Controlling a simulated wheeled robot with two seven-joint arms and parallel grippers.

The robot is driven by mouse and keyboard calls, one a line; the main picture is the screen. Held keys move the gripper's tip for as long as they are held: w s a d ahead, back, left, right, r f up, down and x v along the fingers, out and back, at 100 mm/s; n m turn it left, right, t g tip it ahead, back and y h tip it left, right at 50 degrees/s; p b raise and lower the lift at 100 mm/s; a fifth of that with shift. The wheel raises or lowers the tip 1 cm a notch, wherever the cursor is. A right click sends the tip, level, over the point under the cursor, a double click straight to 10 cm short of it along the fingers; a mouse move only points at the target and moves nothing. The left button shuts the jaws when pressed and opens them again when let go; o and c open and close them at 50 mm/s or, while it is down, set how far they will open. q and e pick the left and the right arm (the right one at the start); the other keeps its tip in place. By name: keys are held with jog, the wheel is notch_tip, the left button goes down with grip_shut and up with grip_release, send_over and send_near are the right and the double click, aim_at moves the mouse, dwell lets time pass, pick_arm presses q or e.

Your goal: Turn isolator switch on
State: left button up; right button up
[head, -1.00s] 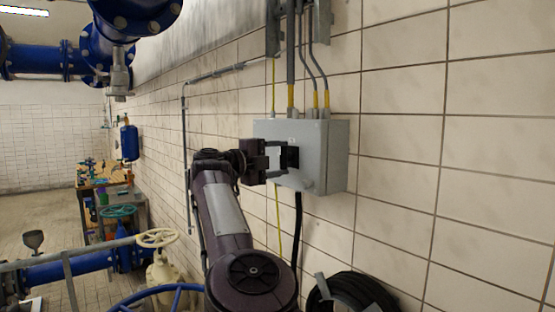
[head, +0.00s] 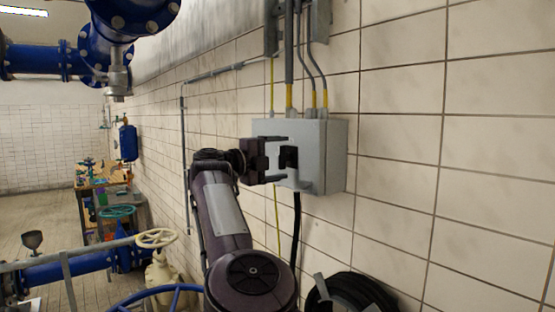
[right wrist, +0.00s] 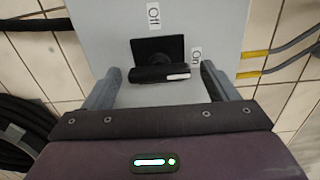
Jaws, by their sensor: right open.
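The grey isolator box (head: 325,155) is on the tiled wall. Its black switch (head: 289,157) is partly hidden by my fingers in the head view. In the right wrist view the switch has a square black base (right wrist: 152,48) and a bar handle (right wrist: 150,74) lying left to right, with a white mark at its right end. An "Off" label (right wrist: 153,14) is above the base; an "On" label (right wrist: 196,56) is at the right, near the marked end. My right gripper (head: 284,159) is open, one finger either side of the handle, with gaps. My left gripper is not in view.
Conduits with yellow ends (head: 289,92) enter the box top. A black cable (head: 296,228) hangs below it, and a coiled black hose (head: 350,292) is at the lower right. Blue pipes and a cream handwheel (head: 156,238) are at the left. The wall right of the box is clear.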

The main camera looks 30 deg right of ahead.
jog(key=shift+a, duration=0.1)
jog(key=shift+a+f, duration=0.1)
jog(key=shift+a, duration=0.15)
jog(key=a+b, duration=0.3)
jog(key=a, duration=0.4)
jog(key=shift+s, duration=0.3)
